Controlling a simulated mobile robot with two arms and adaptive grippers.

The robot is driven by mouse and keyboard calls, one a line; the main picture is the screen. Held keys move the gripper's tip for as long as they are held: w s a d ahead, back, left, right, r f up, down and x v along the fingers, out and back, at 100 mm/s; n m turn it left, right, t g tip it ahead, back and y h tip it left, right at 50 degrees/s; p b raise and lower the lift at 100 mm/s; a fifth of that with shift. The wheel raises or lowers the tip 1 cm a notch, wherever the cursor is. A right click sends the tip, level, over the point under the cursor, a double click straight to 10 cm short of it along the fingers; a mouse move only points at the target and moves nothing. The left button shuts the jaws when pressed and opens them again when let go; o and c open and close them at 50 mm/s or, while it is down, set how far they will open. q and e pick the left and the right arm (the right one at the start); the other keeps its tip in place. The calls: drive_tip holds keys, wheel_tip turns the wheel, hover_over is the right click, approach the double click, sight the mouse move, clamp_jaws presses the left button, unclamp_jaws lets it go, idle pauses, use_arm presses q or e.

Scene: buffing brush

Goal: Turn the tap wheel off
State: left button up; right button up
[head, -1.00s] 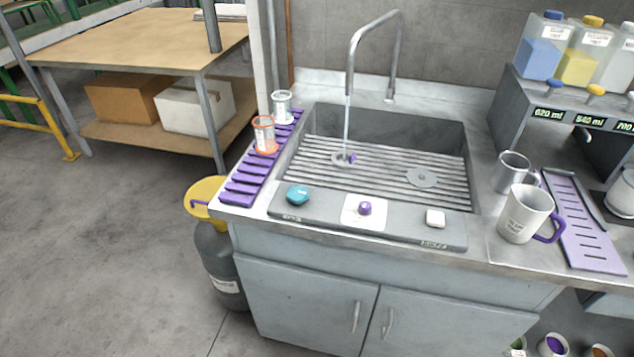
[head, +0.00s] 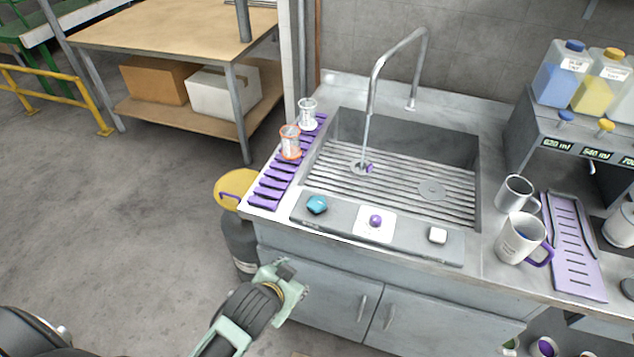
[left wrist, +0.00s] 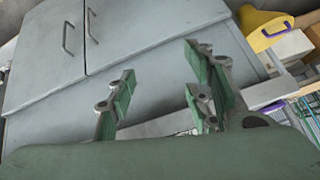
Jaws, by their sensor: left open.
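A control panel (head: 337,216) at the sink's front edge carries a teal faceted knob (head: 317,204) on the left, a purple round knob (head: 376,221) on a white plate in the middle and a white square knob (head: 437,235) on the right. I cannot tell for sure which is the tap wheel. Water runs from the tall curved tap (head: 372,78) into the ribbed basin (head: 400,183). My left gripper (head: 292,280) is open and empty, below the counter in front of the cabinet, apart from the knobs. Its fingers also show in the left wrist view (left wrist: 160,85). My right gripper is not in view.
Two small strainer cups, one clear (head: 307,113) and one orange-rimmed (head: 290,143), stand on a purple rack (head: 268,187) left of the basin. Mugs (head: 522,238) and a dispenser (head: 570,140) stand right. A yellow-topped container (head: 236,188) stands at the counter's left end.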

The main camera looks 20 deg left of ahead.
use_arm(q)
drive_tip(key=w+d+r+m+t+h, duration=0.1)
drive_tip(key=w+d+r+m+t, duration=0.15)
drive_tip(key=w+r, duration=0.4)
drive_tip(key=w+d+r+m+t+h+p, duration=0.1)
drive_tip(key=w+d+r+t, duration=0.25)
drive_tip(key=r, duration=0.65)
drive_tip(key=w+d+r+m+t+h, duration=0.25)
drive_tip(key=w+d+r, duration=0.2)
drive_tip(key=r, duration=0.35)
drive_tip(key=d+r+m+h, duration=1.1)
drive_tip(key=d+r+m, duration=0.1)
drive_tip(key=d, duration=0.2)
drive_tip(key=s+d+f+m+g+h, duration=0.1)
drive_tip(key=s+d+m+g+h, duration=0.3)
drive_tip(key=d+m+g, duration=0.45)
drive_tip(key=m+g+y, duration=0.8)
drive_tip(key=m+y, duration=0.2)
drive_tip(key=y, duration=0.9)
hover_over(315, 200)
drive_tip(key=shift+n, duration=0.25)
wheel_tip(315, 200, down, 18)
drive_tip(key=shift+a+r, duration=0.1)
wheel_tip(315, 200, down, 7)
drive_tip(key=p, duration=0.3)
drive_tip(key=shift+r, duration=0.1)
drive_tip(key=shift+f, duration=0.35)
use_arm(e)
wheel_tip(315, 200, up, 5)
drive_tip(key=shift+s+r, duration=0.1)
